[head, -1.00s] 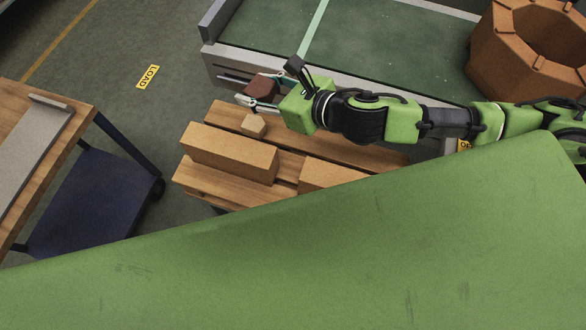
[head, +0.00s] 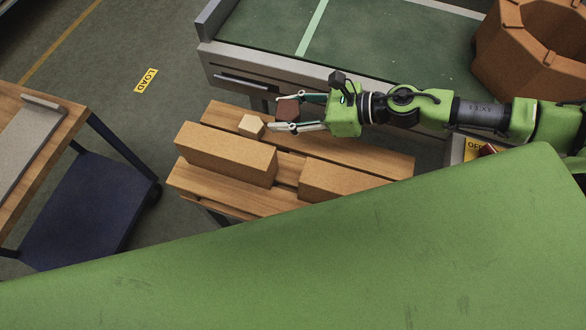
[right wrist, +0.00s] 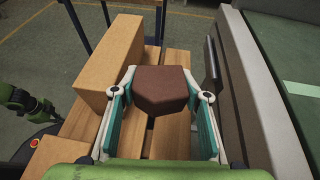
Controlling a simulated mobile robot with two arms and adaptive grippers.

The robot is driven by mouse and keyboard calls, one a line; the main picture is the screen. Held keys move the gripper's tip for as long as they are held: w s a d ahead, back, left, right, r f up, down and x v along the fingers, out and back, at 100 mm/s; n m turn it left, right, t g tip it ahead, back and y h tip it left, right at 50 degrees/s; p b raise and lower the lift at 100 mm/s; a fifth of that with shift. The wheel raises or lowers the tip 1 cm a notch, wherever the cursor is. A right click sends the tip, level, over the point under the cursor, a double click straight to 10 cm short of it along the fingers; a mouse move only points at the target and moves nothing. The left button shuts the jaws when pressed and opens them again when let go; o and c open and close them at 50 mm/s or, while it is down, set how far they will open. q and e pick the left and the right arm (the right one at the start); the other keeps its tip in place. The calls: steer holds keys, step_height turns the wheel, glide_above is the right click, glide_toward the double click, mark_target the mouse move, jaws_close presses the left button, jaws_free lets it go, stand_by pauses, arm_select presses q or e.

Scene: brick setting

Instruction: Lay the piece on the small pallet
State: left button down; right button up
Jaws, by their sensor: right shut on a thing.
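The piece is a dark red-brown block (head: 287,109), held between the fingers of my right gripper (head: 298,112). In the right wrist view the piece (right wrist: 160,88) sits between the two fingertips, over wooden slats. The small pallet (head: 228,113) is a slatted wooden platform at the middle of the head view. It carries two long tan blocks (head: 225,155) and a small tan cube (head: 251,127). The piece is just right of the cube in the head view, near the pallet's far side. Whether it touches the slats I cannot tell.
A conveyor with a green belt (head: 390,45) and metal side runs behind the pallet. A wooden-topped cart (head: 65,128) with a dark lower shelf is at left. A broad green surface covers the lower foreground.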

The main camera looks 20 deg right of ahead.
steer(key=n+g+b, duration=0.1)
glide_above(305, 147)
steer(key=f, duration=0.2)
steer(key=shift+y, duration=0.4)
step_height(305, 147, down, 10)
steer(key=shift+r+b, duration=0.15)
steer(key=shift+b, duration=0.15)
steer(key=shift+f+b, duration=0.25)
steer(key=shift+b, duration=0.05)
steer(key=o, duration=1.2)
steer(key=shift+r, duration=0.1)
steer(key=shift+c, duration=0.2)
